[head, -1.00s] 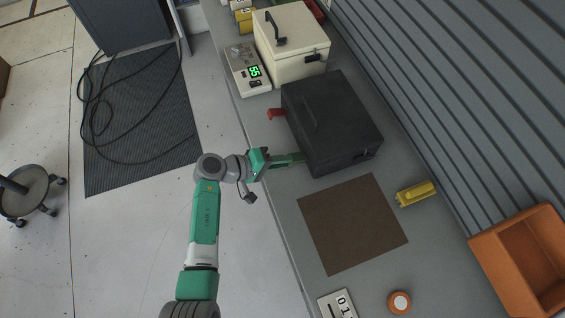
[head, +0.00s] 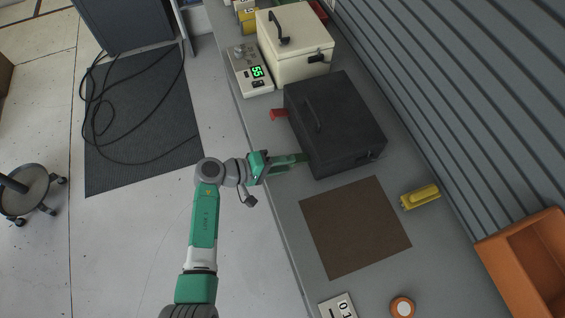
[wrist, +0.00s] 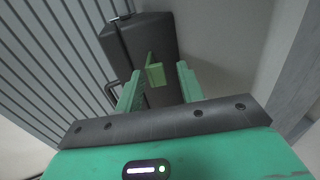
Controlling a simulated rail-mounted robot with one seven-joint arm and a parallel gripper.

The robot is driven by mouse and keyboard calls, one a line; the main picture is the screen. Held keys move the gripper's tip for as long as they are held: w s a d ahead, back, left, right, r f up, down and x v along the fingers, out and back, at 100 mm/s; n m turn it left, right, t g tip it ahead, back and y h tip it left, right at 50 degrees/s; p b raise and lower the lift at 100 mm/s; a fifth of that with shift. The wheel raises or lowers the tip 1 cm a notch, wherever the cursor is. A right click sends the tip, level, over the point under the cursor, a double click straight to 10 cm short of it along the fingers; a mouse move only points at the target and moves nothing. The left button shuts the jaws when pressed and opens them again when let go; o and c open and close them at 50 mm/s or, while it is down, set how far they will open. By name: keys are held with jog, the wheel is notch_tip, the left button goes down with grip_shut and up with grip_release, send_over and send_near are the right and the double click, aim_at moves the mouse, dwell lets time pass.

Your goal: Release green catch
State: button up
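A dark grey case (head: 335,125) with a handle stands on the bench, and it also shows in the wrist view (wrist: 140,38). The green catch (wrist: 154,73) sticks out from the case side in the wrist view. A red catch (head: 279,114) sticks out farther along the same side. My gripper (wrist: 158,82) is open, with its green fingers on either side of the green catch. A gap shows between the catch and the right finger; contact at the left finger cannot be told. In the head view my gripper (head: 292,160) reaches the near end of that side, and the catch blends with the fingers.
A cream box (head: 295,45) and a scale with a green display (head: 250,70) stand beyond the case. A brown mat (head: 355,228), a yellow object (head: 420,196), an orange bin (head: 520,262) and a round orange-and-white item (head: 402,308) lie nearer. A ribbed wall borders the bench.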

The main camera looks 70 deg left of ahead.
jog(key=v, duration=0.7)
jog(key=shift+s+r, duration=0.15)
jog(key=shift+s, duration=0.25)
